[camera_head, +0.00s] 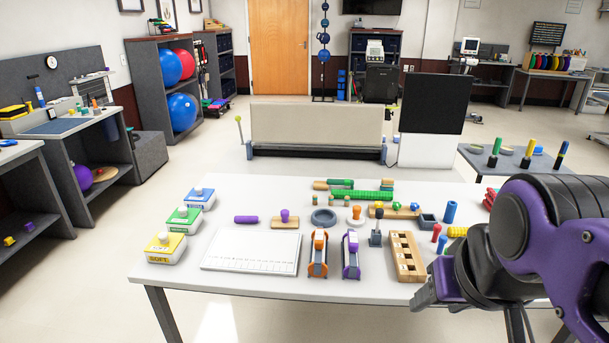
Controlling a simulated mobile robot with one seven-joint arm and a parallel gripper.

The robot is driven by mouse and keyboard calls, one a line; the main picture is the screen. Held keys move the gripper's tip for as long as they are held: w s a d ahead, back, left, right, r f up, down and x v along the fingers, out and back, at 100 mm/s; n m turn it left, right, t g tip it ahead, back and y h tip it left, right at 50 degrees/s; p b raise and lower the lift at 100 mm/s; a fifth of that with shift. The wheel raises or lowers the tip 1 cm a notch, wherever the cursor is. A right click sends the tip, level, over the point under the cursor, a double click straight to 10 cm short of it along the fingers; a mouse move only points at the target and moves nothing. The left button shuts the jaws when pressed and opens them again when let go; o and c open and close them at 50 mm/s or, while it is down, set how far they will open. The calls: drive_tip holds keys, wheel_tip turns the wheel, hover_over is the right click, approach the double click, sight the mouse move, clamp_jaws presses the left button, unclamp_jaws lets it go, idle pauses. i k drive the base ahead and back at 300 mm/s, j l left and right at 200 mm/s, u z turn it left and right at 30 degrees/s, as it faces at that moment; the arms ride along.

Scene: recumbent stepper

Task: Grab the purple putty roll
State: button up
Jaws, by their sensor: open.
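The purple putty roll (246,219) is a short, smooth cylinder lying on its side on the white table (175,270). It lies behind the white grid board and is fully in view. My gripper (428,293) is at the right front of the table, open, with its tips pointing left and down. It is well to the right of the roll and apart from it. The purple and black arm behind it covers the table's right front corner.
A wooden block with a purple knob (284,219) stands just right of the roll. Colored putty tubs (184,217) stand to its left. The white board (252,253), an orange clamp (318,254), a purple clamp (351,254) and a wooden slotted block (407,256) lie between gripper and roll.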

sight(237, 218)
drive_tip(key=i+j+z, duration=0.35)
drive_tip(key=i+j, duration=0.55)
drive_tip(key=j, duration=0.1)
